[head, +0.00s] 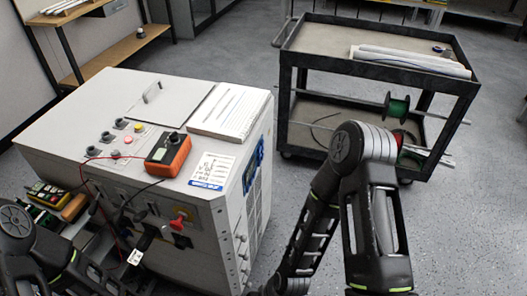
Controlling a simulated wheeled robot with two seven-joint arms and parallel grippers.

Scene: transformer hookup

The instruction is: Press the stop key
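A white transformer cabinet (85,110) stands at the left. Labels are too small to read, so I cannot tell which is the stop key. A red knob (180,219) sits on the front face. My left arm comes in at the lower left and my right arm at the lower middle, both apart from the buttons. I make out neither gripper; both arms run toward the bottom edge.
An orange meter (168,154) with thin leads lies on the cabinet top near the buttons. A white ribbed block (229,111) and a printed card (212,170) lie to its right. A black cart (310,60) with rods and spools stands at the back right. Grey floor lies between.

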